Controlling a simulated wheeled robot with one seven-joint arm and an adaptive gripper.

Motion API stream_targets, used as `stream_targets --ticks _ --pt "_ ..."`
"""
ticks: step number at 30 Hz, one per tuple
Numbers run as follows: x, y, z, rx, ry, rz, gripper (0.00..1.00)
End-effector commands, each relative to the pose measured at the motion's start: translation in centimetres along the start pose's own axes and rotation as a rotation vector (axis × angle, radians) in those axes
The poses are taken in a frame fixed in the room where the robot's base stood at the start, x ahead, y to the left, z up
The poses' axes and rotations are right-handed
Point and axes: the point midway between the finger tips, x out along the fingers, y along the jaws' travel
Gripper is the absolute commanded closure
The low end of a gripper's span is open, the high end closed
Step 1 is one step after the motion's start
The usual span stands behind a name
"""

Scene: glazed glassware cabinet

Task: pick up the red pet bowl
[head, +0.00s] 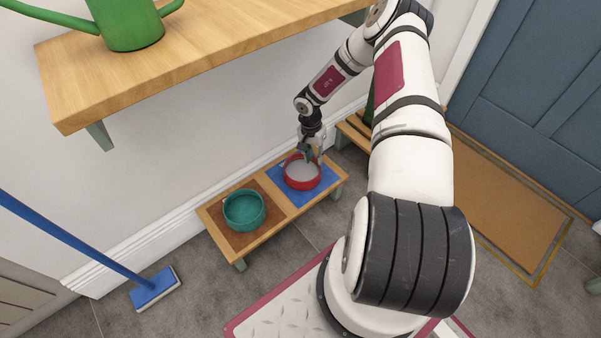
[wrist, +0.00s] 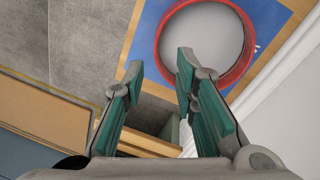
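The red pet bowl (head: 302,174) sits on a blue mat on the right half of a low wooden stand, with a pale grey inside. In the wrist view the red bowl (wrist: 247,60) is at the top right, partly cut off by the frame edge and partly covered by a finger. My gripper (head: 313,157) is at the bowl's far right side in the head view. In the wrist view my gripper (wrist: 160,70) has its green-padded fingers apart with nothing between them. One fingertip overlaps the bowl's near rim; I cannot tell whether it touches.
A teal bowl (head: 244,210) sits on a brown mat on the stand's left half. A wooden shelf (head: 180,60) holding a green watering can (head: 128,22) overhangs above. A blue broom (head: 154,289) stands left. A slatted bench (head: 356,132) is right of the stand, against the wall.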

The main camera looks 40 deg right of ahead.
Motion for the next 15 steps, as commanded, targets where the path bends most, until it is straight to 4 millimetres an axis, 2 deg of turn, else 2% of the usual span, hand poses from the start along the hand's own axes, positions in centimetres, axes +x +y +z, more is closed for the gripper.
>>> stream_targets --ticks 1,7,10,15 --pt "1.3 0.0 0.1 0.0 -0.001 0.002 0.74" --pt "5.1 0.0 0.0 0.0 0.0 0.002 0.74" --pt "6.2 0.1 0.0 -0.001 -0.001 0.002 0.74" --pt "6.9 0.0 -0.2 0.0 0.001 0.001 0.74"
